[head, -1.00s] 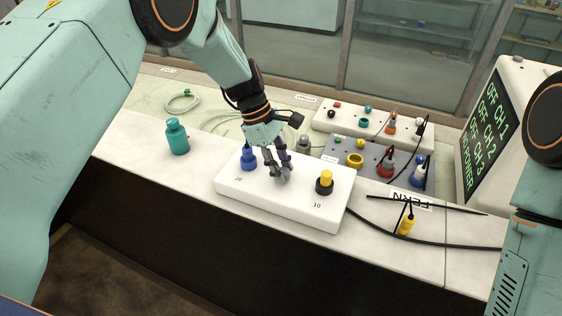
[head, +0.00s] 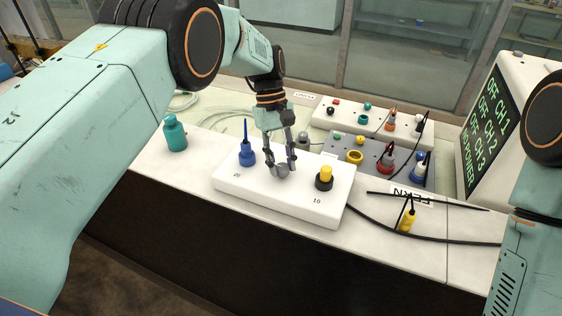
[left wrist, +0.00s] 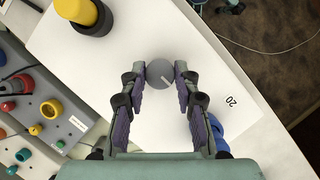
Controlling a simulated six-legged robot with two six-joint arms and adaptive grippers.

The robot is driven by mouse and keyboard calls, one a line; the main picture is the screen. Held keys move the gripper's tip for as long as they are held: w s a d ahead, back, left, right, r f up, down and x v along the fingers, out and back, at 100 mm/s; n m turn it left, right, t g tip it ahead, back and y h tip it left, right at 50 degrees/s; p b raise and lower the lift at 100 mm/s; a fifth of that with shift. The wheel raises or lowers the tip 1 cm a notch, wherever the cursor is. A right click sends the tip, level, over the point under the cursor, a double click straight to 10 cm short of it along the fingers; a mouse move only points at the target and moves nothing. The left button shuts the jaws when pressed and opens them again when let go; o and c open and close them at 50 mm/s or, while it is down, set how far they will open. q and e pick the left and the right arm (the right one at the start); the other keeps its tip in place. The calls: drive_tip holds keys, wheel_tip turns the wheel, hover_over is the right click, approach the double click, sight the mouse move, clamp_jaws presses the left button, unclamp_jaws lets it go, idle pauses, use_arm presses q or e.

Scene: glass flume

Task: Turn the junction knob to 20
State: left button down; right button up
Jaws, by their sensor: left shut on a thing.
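The white junction box (head: 240,187) lies on the bench with a blue plug (head: 247,156) beside the label 20 and a yellow-topped black plug (head: 324,177) beside the label 10. The grey round junction knob (head: 282,171) sits between them. My left gripper (head: 281,165) comes down from above and is shut on the knob. In the left wrist view the knob (left wrist: 160,73) is between the two fingertips. A short pale mark shows on its lower right, on the side towards the 20 label (left wrist: 231,101). My right gripper is out of view.
A teal bottle (head: 174,134) stands left of the box. Behind are a grey panel (head: 344,148) with coloured sockets and a white strip (head: 343,126). A yellow plug (head: 407,221) and black cables lie to the right. A display (head: 487,130) stands far right.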

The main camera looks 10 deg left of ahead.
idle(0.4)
use_arm(q)
drive_tip(key=c, duration=1)
unclamp_jaws()
drive_tip(key=v, duration=1.2)
drive_tip(key=shift+d+r, duration=0.1)
